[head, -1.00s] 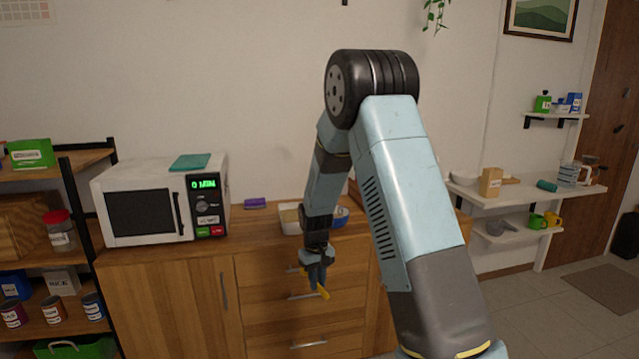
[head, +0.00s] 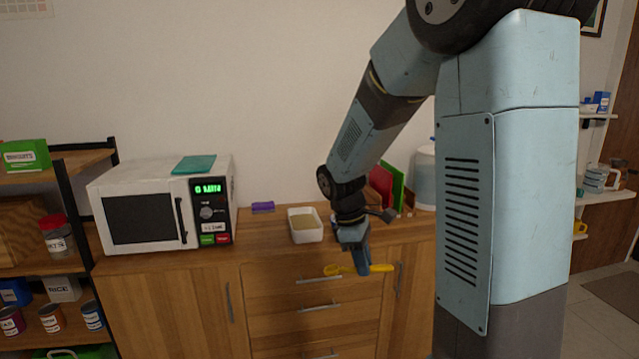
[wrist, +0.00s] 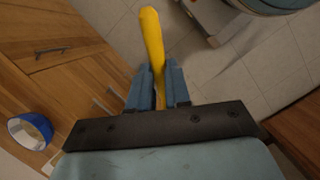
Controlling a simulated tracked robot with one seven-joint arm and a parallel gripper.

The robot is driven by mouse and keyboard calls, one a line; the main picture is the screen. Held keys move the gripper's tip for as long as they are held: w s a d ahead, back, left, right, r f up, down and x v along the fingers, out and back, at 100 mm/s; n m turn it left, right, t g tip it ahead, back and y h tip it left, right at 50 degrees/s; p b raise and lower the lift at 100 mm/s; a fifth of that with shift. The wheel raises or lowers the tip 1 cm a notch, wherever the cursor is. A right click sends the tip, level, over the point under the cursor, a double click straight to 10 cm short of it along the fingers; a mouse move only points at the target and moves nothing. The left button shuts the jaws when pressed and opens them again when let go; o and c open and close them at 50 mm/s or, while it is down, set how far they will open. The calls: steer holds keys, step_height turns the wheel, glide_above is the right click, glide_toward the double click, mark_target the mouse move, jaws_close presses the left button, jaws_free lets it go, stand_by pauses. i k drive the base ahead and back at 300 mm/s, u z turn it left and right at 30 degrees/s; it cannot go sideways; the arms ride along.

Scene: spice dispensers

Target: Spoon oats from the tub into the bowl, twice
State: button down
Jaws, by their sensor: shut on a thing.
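My gripper (head: 363,270) is shut on a yellow spoon (head: 382,268), held about level in front of the dresser's drawers, below the counter edge. In the wrist view the spoon (wrist: 151,35) sticks out between the two blue fingers of my gripper (wrist: 158,72). The tub (head: 307,238), a white rectangular container with tan oats (head: 304,221) in it, stands on the counter, to the left of and above my gripper. The bowl (wrist: 28,132), blue outside and white inside, shows at the left of the wrist view. My arm hides it in the head view.
A white microwave (head: 150,220) stands on the counter left of the tub, with a purple block (head: 263,207) between them. Red and green upright items (head: 392,186) and a pale container (head: 425,175) stand at the right. Open floor (wrist: 225,65) shows in the wrist view.

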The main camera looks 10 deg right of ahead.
mark_target(306, 226)
steer(key=i, duration=1.65)
steer(key=z, duration=0.1)
